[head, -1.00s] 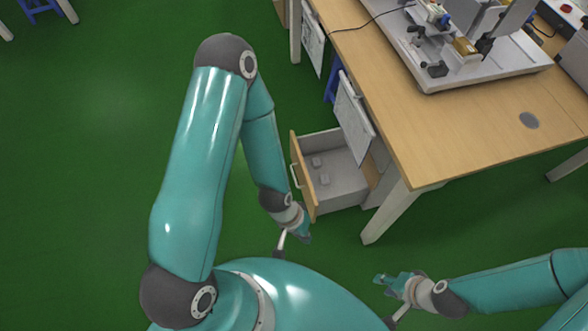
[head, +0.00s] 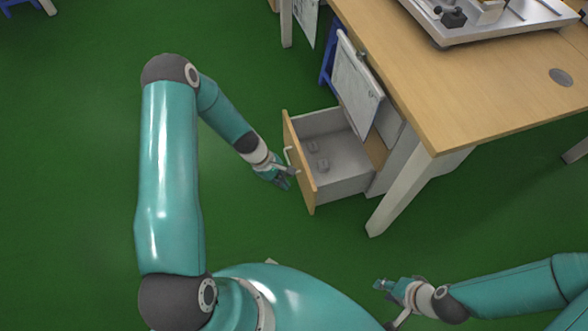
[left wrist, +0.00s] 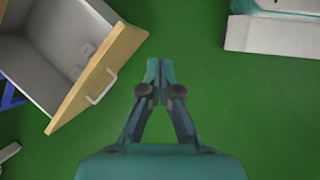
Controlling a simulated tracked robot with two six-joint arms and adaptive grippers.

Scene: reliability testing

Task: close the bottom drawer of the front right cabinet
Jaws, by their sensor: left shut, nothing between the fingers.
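The bottom drawer (head: 297,160) of the cabinet under the wooden table stands pulled out, with a wooden front, a pale handle and grey insides. Small grey items lie in it. My left gripper (head: 285,181) is beside the outer side of the drawer front, near the handle. In the left wrist view the left gripper (left wrist: 154,68) is shut and empty, and the drawer front (left wrist: 98,80) with its handle lies to its left, apart from the fingertips. My right gripper (head: 382,286) is at the lower right, away from the drawer; its jaw state is unclear.
The wooden table (head: 440,90) stands above the cabinet, with a table leg (head: 402,193) right of the drawer. White sheets (head: 357,85) hang at the table's side.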

